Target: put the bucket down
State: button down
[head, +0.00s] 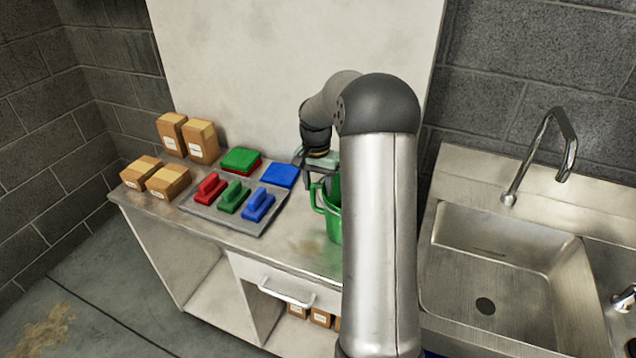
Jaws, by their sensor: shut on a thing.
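A green bucket (333,222) with a side handle is in the head view, at the right part of the counter (290,238). My arm hides its right side. My gripper (318,178) is at the bucket's top and is shut on it. The fingertips are partly hidden behind the arm and rim. I cannot tell whether the bucket's base touches the counter or hangs just above it.
Left of the bucket, a grey tray (222,221) holds red, green and blue handled pads. Behind it lie a green pad (241,159) and a blue pad (280,175). Several boxes (168,182) stand at the left. A sink (492,265) with a tap is at the right.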

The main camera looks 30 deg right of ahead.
jog(key=c, duration=1.1)
grip_release()
jog(key=shift+f, duration=0.2)
jog(key=o, duration=0.4)
jog(key=shift+r, duration=0.1)
